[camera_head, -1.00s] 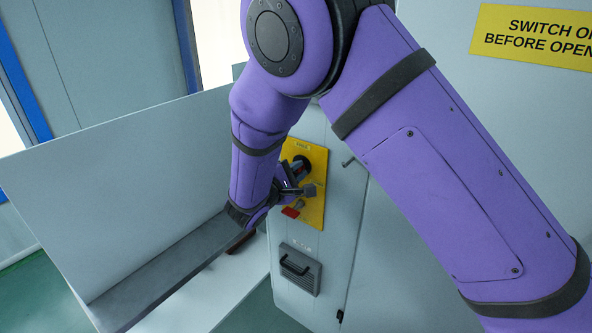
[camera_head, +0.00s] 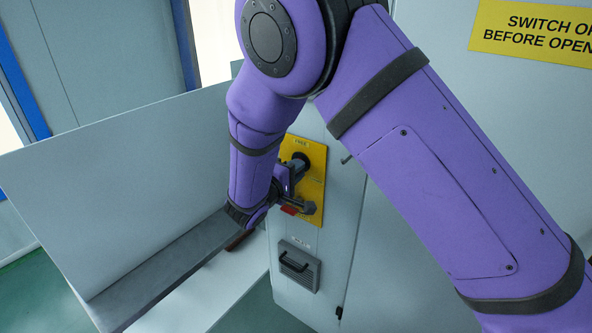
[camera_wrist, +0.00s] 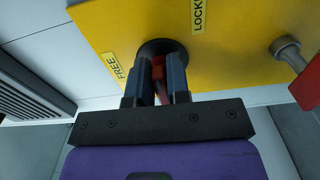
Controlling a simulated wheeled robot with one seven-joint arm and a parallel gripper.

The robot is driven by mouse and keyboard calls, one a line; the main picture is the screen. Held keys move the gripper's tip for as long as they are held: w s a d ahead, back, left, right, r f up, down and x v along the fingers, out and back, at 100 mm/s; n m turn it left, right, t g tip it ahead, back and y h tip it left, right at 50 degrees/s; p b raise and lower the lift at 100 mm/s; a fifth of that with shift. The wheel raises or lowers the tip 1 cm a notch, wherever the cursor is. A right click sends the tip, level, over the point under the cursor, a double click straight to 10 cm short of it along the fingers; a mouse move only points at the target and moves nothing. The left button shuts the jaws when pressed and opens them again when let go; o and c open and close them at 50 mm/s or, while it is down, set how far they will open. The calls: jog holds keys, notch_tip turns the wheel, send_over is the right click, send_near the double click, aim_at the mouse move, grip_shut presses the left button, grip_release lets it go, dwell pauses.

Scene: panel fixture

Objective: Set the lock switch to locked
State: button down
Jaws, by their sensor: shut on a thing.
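The lock switch sits on a yellow plate (camera_head: 318,165). Its round black hub (camera_head: 300,159) shows near the plate's top in the head view, and the hub (camera_wrist: 160,47) also shows in the wrist view. A red lever (camera_wrist: 158,70) stands out from the hub between my gripper's fingers. My gripper (camera_wrist: 155,72) is shut on this lever; my gripper (camera_head: 293,176) partly covers the switch in the head view. A FREE label (camera_wrist: 115,67) lies left of the hub, and a partly cut-off LOCK... label (camera_wrist: 198,12) lies up and right. The lever's exact angle is hard to tell.
A grey post (camera_wrist: 286,50) with a red piece (camera_wrist: 307,85) sticks out of the plate beside the switch. A vent with a black handle (camera_head: 296,263) is below the plate. A large pale panel (camera_head: 120,190) stands left of my arm.

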jog(key=c, duration=1.2)
grip_release()
jog(key=shift+o, duration=0.2)
jog(key=v, duration=1.1)
